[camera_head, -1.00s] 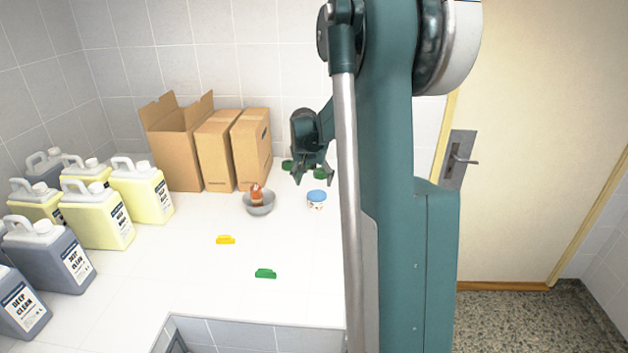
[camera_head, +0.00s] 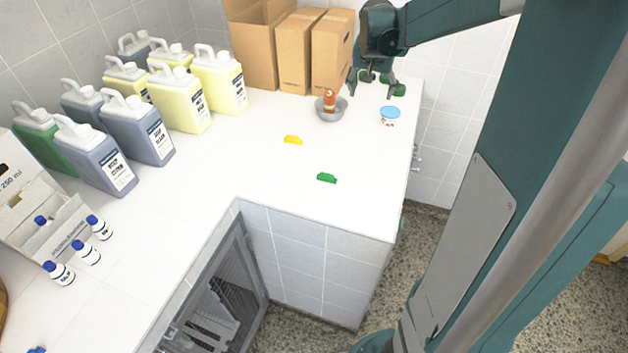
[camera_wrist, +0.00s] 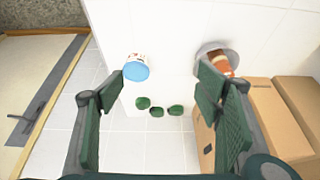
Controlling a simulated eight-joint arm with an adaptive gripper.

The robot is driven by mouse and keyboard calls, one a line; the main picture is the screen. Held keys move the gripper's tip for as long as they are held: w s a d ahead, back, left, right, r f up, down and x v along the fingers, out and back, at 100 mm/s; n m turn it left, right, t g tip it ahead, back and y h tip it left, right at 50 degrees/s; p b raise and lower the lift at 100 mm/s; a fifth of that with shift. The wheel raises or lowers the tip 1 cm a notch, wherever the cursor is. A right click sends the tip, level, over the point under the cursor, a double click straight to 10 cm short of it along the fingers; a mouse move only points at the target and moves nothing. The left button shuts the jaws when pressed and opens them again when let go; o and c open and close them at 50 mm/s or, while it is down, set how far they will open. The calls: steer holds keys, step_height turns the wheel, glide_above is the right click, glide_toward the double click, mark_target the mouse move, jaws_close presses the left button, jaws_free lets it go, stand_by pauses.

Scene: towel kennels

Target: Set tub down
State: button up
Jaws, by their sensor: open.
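The tub (camera_head: 390,115), small and white with a blue lid, stands upright on the white counter near its right end. It also shows in the wrist view (camera_wrist: 136,68), beyond my left finger. My gripper (camera_head: 374,90) is above the back of the counter, just behind and above the tub, apart from it.
A grey bowl (camera_head: 331,112) holding an orange-brown bottle stands left of the tub. Cardboard boxes (camera_head: 295,52) stand behind. A yellow clip (camera_head: 293,140) and a green clip (camera_head: 327,178) lie nearer. Jugs (camera_head: 180,98) line the left. The counter ends just right of the tub.

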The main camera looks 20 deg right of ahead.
steer(key=s+a+r+n+t+y, duration=0.1)
steer(key=s+a+r+n, duration=0.15)
steer(key=s+a, duration=0.55)
steer(key=s+a+r+n+t, duration=0.1)
steer(key=s+a+r+n, duration=0.2)
steer(key=a, duration=0.9)
steer(key=s+a+f+n+y, duration=0.1)
steer(key=s+a+f, duration=0.1)
steer(key=s+a, duration=0.5)
steer(key=s+a+f+n+t+y, duration=0.1)
steer(key=s+a+f+n, duration=0.1)
steer(key=s+a, duration=0.6)
steer(key=s, duration=0.3)
steer(key=shift+s+t, duration=0.25)
steer(key=shift+t, duration=0.05)
steer(key=shift+f+n, duration=0.2)
steer(key=shift+n, duration=0.05)
step_height(320, 180, down, 9)
steer(key=b, duration=0.9)
